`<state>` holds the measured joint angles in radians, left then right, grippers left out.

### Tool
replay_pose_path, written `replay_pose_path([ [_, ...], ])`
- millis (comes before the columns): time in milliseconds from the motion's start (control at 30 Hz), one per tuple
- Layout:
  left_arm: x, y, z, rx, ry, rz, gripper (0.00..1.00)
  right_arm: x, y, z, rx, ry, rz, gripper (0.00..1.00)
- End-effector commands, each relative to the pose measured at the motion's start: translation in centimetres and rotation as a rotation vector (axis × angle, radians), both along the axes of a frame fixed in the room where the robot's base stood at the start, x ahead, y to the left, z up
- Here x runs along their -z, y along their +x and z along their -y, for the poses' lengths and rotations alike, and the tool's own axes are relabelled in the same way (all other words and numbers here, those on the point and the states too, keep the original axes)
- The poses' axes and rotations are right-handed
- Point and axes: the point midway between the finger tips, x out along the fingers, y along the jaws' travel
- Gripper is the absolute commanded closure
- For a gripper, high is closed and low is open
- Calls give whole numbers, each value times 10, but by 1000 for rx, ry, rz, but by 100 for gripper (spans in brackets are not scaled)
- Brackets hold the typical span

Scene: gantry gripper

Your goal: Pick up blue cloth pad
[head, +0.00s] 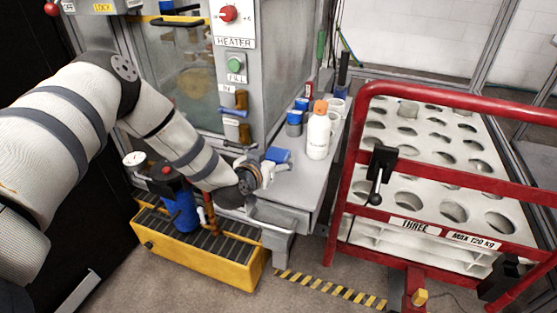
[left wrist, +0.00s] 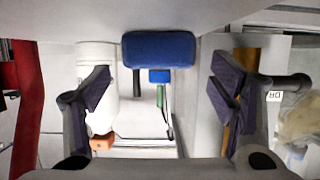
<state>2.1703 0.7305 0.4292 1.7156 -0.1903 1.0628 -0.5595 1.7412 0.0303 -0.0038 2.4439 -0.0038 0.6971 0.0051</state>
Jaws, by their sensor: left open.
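The blue cloth pad (head: 278,155) lies on the grey bench ledge (head: 290,190), just beyond my left gripper (head: 279,172) in the head view. In the left wrist view the pad (left wrist: 158,50) shows as a rounded blue block. It lies between the lines of the two fingers, nearer the top of the picture. My left gripper (left wrist: 158,88) is open and empty, with its dark finger pads wide apart. I cannot tell how far the fingertips are from the pad. My right gripper is in neither view.
A white bottle with an orange cap (head: 319,135) stands right of the pad. Blue-lidded jars (head: 294,123) stand behind it. The heater cabinet panel (head: 236,75) rises at the left. A red-railed rack (head: 440,97) stands at the right, and a yellow tray (head: 205,255) sits below.

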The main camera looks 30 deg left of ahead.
Motion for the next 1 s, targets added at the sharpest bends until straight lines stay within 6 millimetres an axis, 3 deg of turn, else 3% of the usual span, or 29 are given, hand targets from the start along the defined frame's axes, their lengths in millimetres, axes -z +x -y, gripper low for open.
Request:
replay_pose_path([
  [33,9,7,-2,-1,2,-4,22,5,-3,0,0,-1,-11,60],
  [133,11,18,-4,0,0,-4,22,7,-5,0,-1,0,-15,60],
  [367,9,20,-4,1,-1,-2,22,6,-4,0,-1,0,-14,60],
  [567,9,20,-4,1,-1,-2,68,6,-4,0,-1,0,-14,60],
  [600,9,20,-4,1,-2,-2,70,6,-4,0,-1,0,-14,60],
  [867,8,20,-4,1,-2,-2,70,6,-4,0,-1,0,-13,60],
  [1000,-3,21,-5,0,-1,1,70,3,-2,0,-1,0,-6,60],
])
